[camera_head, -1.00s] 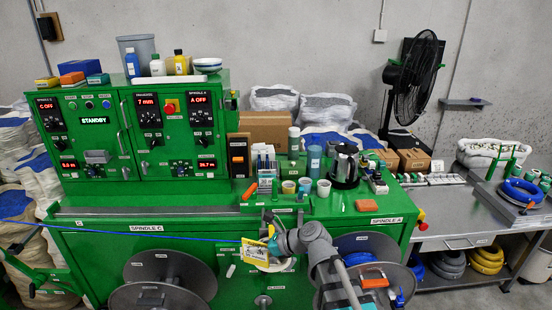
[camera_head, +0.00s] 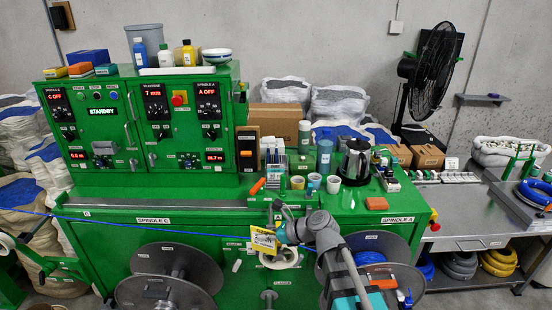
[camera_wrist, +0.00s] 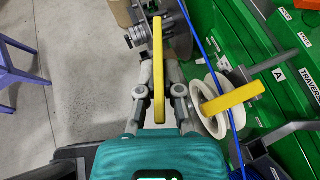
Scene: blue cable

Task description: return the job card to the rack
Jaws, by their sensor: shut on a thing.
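The job card (camera_head: 264,240) is a yellow card with dark print, in front of the green machine's front panel in the head view. My gripper (camera_head: 281,234) is shut on it and holds it clear of the worktop, below the front edge. In the wrist view the card shows edge-on as a yellow strip (camera_wrist: 158,65) between the two fingers of my gripper (camera_wrist: 158,92). I cannot make out the rack with certainty in either view.
A white spool (camera_wrist: 207,108) with a yellow bar across it is close right of my gripper. A blue cable (camera_head: 130,222) runs across the machine's front. Large grey reels (camera_head: 165,285) stand below. Cups and a kettle (camera_head: 354,162) crowd the worktop.

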